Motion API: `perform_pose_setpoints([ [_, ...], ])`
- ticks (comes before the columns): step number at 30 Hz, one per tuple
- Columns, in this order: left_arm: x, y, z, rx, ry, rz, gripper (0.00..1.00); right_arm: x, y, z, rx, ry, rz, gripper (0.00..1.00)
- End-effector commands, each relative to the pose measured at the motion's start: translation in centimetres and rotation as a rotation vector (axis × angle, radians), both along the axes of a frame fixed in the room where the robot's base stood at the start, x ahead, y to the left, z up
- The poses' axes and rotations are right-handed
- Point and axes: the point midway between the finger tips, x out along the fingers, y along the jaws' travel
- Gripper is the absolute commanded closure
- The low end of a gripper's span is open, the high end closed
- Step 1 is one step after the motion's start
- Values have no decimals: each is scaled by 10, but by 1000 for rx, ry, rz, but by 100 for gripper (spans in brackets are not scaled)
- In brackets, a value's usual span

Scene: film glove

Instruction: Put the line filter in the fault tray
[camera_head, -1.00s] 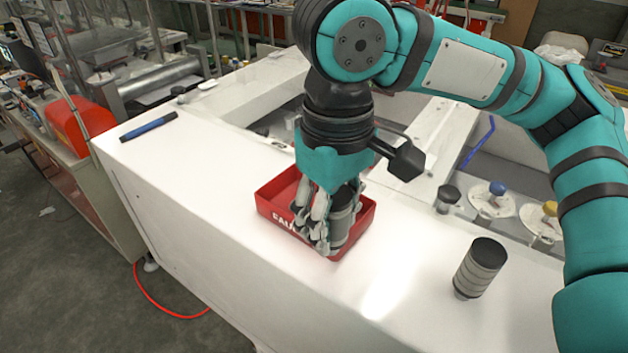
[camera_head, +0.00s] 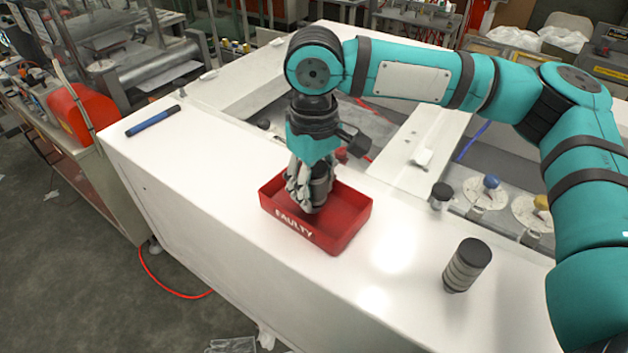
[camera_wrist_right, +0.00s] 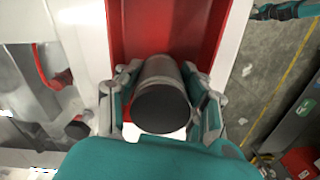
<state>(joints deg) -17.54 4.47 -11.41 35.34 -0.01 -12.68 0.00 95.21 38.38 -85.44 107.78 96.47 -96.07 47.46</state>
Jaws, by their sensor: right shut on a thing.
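The line filter (camera_head: 321,186) is a dark grey cylinder held upright in my right gripper (camera_head: 307,196). The red fault tray (camera_head: 345,235), marked "FAULTY", lies on the white bench top. The gripper and filter are over the left part of the tray; I cannot tell whether the filter touches its floor. In the right wrist view the filter (camera_wrist_right: 160,105) shows its dark round end between both fingers, with the red tray (camera_wrist_right: 205,25) beyond it. My left gripper is not in view.
A similar banded grey cylinder (camera_head: 467,266) stands on the bench at the right. A small dark-capped part (camera_head: 441,195) is near the recess edge. A blue marker-like bar (camera_head: 153,121) lies at the far left. The bench top between tray and standing cylinder is clear.

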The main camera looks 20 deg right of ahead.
Motion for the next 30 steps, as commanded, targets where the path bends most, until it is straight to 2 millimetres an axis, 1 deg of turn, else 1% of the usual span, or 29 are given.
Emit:
perform_pose_setpoints([
  [6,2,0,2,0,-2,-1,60,0,0,-2,1,1,0,94],
  [7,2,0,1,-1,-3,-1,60,0,0,-3,0,0,0,60],
  [12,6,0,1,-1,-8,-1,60,0,0,-3,0,0,-1,38],
  [20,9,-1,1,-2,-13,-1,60,0,0,-2,0,-1,-1,38],
  [23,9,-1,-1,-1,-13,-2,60,0,0,2,1,-3,-1,38],
  [26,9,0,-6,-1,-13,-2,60,1,0,14,2,-4,-1,38],
  [30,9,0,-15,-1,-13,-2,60,1,1,43,2,-6,-1,38],
])
